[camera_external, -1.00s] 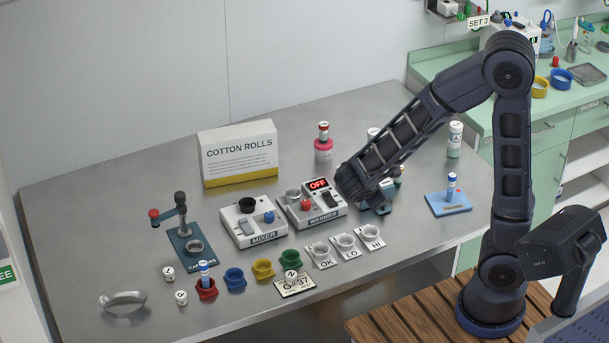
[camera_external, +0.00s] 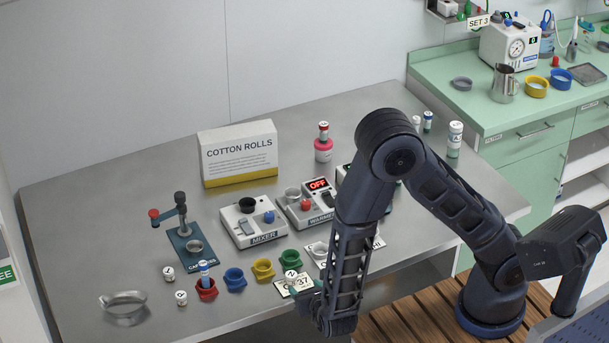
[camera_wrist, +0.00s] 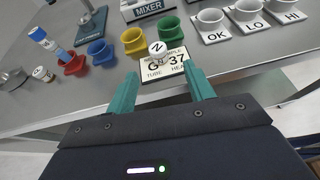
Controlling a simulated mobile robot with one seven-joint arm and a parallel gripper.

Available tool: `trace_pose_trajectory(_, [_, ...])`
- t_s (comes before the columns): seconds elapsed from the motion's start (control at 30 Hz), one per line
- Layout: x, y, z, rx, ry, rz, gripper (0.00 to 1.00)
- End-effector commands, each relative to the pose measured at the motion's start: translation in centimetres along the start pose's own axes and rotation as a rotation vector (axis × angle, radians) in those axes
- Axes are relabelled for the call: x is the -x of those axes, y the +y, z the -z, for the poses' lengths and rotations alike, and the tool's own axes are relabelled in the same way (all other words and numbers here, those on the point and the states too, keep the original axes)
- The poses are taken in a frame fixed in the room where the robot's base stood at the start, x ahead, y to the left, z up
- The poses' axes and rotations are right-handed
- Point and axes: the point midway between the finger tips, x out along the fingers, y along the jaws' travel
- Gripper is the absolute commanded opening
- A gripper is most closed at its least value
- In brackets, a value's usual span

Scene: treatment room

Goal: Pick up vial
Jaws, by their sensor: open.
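Which vial is meant cannot be told. A small white-capped vial marked N (camera_wrist: 158,50) stands by the G 37 card (camera_wrist: 150,73); it also shows in the external view (camera_external: 291,277). My gripper (camera_wrist: 163,80) is open and empty, its teal fingers pointing toward this vial from the near side, one to each side and short of it. A blue-and-white vial (camera_external: 204,272) stands in the red cup (camera_external: 207,291), left of my gripper; it also shows in the wrist view (camera_wrist: 40,36). A red-and-white vial (camera_external: 323,131) tops the pink bottle at the back.
Blue (camera_external: 235,280), yellow (camera_external: 263,269) and green (camera_wrist: 171,27) cups stand near the N vial. The mixer (camera_external: 253,231) and warmer (camera_external: 308,214) stand behind. The table's front edge is close to my gripper.

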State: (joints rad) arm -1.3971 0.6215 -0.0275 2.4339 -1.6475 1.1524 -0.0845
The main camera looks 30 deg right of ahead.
Motion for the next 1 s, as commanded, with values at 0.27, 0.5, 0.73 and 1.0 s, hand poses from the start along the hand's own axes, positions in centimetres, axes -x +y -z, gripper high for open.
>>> trace_pose_trajectory(0.27, [-2.8,0.2,0.4,0.014,-0.002,-0.009,0.53])
trace_pose_trajectory(0.5, [-5.2,0.3,0.3,0.013,-0.002,-0.011,0.53])
trace_pose_trajectory(0.73, [-6.4,0.3,0.3,0.013,-0.002,-0.01,0.53])
trace_pose_trajectory(1.0, [-9.9,0.3,0.2,0.013,-0.003,-0.008,0.53])
